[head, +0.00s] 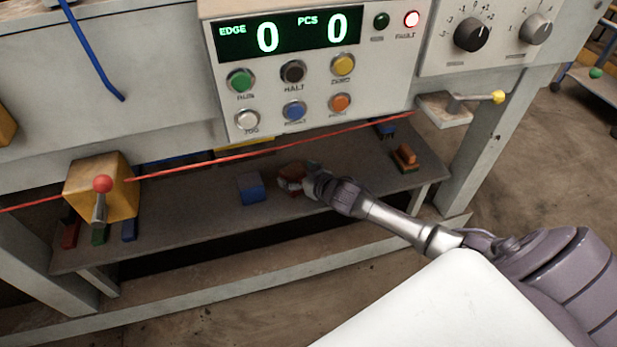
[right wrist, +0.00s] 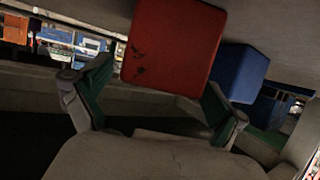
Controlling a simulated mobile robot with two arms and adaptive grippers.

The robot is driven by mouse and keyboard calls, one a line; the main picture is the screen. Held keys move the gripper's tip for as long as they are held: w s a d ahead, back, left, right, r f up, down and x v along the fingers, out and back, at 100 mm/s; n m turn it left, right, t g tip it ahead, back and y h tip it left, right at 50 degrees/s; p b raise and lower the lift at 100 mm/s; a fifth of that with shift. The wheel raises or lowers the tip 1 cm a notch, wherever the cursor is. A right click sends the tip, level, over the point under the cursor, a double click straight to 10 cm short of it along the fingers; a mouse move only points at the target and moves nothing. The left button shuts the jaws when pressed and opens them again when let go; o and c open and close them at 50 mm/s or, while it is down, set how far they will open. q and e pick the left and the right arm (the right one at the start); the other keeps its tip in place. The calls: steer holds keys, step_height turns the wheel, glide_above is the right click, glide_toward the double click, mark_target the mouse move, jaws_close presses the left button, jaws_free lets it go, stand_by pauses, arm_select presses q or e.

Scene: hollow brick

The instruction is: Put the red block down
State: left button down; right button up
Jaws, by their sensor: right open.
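The red block (head: 290,178) is on the grey shelf (head: 330,155) under the control panel, partly hidden by my right gripper (head: 309,182) in the head view. In the right wrist view the red block (right wrist: 172,45) fills the upper middle, in front of and partly between the two green-padded fingers of my right gripper (right wrist: 157,82). These fingers are spread apart. The right-hand finger overlaps the block's edge; I cannot tell whether it touches. The block seems to rest on the shelf, but its contact is not clearly visible. My left gripper is not in view.
A blue block (head: 251,188) stands just left of the red one and shows in the right wrist view (right wrist: 240,72). An orange block (head: 405,154) lies at the shelf's right. A red cord (head: 250,155) crosses above the shelf. A yellow box with a red-knobbed lever (head: 103,190) is left.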

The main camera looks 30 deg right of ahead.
steer(key=p+v, duration=0.1)
steer(key=v, duration=0.5)
steer(key=shift+w+p, duration=0.1)
steer(key=shift+p, duration=0.3)
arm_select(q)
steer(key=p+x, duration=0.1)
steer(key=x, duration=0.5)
arm_select(e)
steer(key=s+a+f+g, duration=0.2)
steer(key=s+a+g, duration=0.1)
steer(key=s, duration=0.6)
steer(key=s+a+f+g+h, duration=0.1)
steer(key=s+a+f+g, duration=0.1)
steer(key=s, duration=0.8)
steer(key=s+a+f+g, duration=0.2)
steer(key=s+a+g, duration=0.3)
steer(key=s, duration=0.4)
steer(key=shift+s+a+h, duration=0.3)
steer(key=shift+a, duration=0.5)
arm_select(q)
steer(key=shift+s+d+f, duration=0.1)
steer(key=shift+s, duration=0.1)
